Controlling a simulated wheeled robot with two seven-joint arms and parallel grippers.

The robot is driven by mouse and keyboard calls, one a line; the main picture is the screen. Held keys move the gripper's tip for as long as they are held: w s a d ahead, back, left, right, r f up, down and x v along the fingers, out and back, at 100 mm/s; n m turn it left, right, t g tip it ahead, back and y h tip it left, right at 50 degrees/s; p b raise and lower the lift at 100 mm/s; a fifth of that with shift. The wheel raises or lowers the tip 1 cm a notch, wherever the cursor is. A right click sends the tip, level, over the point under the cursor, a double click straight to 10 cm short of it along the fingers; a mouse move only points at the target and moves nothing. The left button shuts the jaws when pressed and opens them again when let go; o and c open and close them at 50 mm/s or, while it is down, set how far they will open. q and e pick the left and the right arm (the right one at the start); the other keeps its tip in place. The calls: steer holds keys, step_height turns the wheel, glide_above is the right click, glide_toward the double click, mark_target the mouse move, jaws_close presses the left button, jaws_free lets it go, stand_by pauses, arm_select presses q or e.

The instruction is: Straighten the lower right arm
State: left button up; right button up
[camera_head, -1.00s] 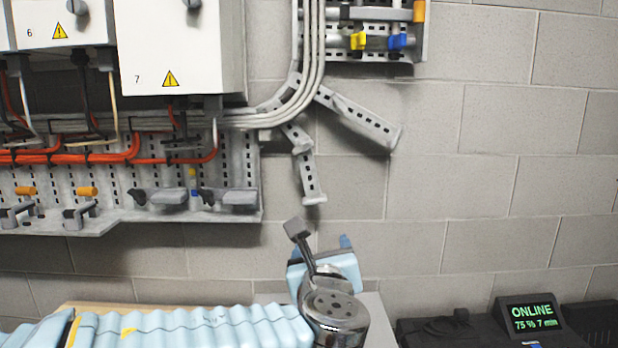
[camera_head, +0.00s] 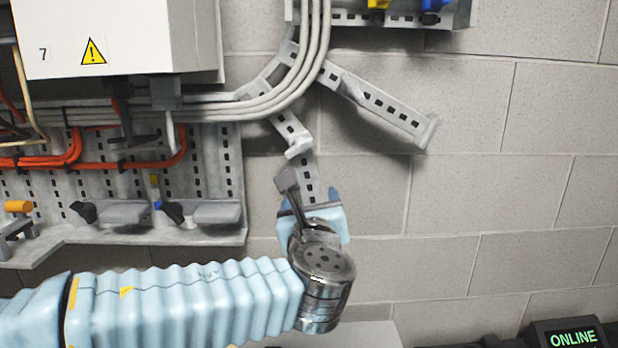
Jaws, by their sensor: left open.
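Perforated grey metal arms branch from the tray bend on the wall. One arm (camera_head: 385,108) slants down to the right and ends in a small flange. A short piece (camera_head: 291,132) slants down to the right from the bend. Below it a narrow perforated piece (camera_head: 306,172) hangs nearly straight down. I cannot tell how these two join. My left gripper (camera_head: 309,203) is open, its blue fingertips apart, pointing up at the hanging piece. It hides that piece's lower end, and I cannot tell whether it touches. My right gripper is not in view.
Grey cables (camera_head: 305,75) curve up along the tray bend. A white box marked 7 (camera_head: 110,40) and a perforated panel (camera_head: 215,165) with orange cables are at left. A display (camera_head: 568,337) reading ONLINE is at lower right. The block wall at right is bare.

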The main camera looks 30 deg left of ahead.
mark_target(309, 181)
arm_select(q)
steer(key=p+x, duration=0.1)
steer(key=x, duration=0.9)
steer(key=shift+w+a, duration=0.15)
steer(key=shift+w, duration=0.1)
steer(key=shift+c, duration=0.4)
